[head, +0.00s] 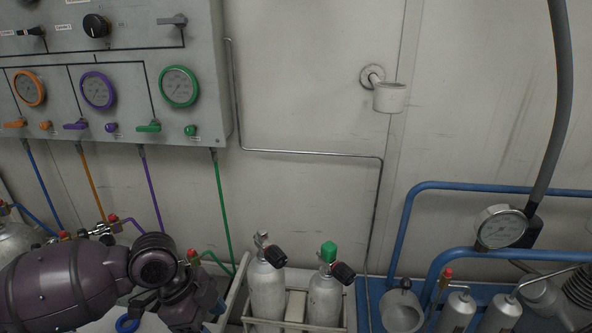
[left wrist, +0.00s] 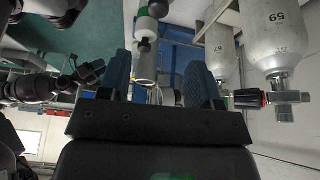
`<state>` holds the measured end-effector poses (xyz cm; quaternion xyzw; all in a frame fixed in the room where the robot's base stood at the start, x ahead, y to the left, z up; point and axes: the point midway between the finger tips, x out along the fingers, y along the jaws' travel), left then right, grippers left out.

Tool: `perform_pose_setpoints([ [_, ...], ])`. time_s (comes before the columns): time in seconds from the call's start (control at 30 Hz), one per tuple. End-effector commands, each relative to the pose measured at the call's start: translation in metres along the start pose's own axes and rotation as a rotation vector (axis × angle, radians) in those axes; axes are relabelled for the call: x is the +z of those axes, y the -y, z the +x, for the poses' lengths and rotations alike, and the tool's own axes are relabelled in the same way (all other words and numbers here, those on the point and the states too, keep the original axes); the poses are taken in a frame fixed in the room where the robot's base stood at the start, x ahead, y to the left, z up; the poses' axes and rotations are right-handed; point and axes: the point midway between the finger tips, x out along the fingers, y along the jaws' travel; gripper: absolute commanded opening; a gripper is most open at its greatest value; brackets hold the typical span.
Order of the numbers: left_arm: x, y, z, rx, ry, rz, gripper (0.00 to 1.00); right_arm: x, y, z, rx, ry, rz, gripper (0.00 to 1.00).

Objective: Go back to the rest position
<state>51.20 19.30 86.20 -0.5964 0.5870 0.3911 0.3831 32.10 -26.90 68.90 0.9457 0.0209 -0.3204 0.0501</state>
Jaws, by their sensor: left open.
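My left arm comes in from the lower left in the head view, in front of the hoses below the panel. In the left wrist view my left gripper (left wrist: 160,72) is open, with its two blue fingers apart and no object held between them. A white and dark fitting shows beyond the gap between the fingers. Two grey cylinders, one marked 67 (left wrist: 219,50) and one marked 59 (left wrist: 275,35), stand to the right of the fingers. My right gripper does not show in the head view.
The grey air panel (head: 215,75) with gauges and coloured levers hangs at upper left. Two cylinders (head: 266,293) (head: 325,297) stand in a white rack at the bottom. Blue pipes (head: 402,230) and a hose-mounted gauge (head: 502,228) are at right. The wall's middle is mostly bare.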

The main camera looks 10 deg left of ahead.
Motion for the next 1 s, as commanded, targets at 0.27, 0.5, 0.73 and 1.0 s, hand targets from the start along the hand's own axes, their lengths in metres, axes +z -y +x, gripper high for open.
perform_pose_setpoints([
  [0.27, -0.026, 0.063, -0.019, -0.362, -0.136, -0.085, 0.58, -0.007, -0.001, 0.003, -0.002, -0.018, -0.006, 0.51],
  [0.5, -0.054, 0.087, -0.028, -0.622, -0.363, -0.160, 0.58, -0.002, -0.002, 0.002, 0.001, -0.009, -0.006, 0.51],
  [0.73, -0.050, 0.077, -0.023, -0.807, -0.556, -0.295, 0.58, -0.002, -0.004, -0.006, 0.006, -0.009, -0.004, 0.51],
  [1.0, -0.009, 0.040, -0.004, -0.965, -0.647, -0.489, 0.58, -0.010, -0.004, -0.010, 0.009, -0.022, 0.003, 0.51],
])
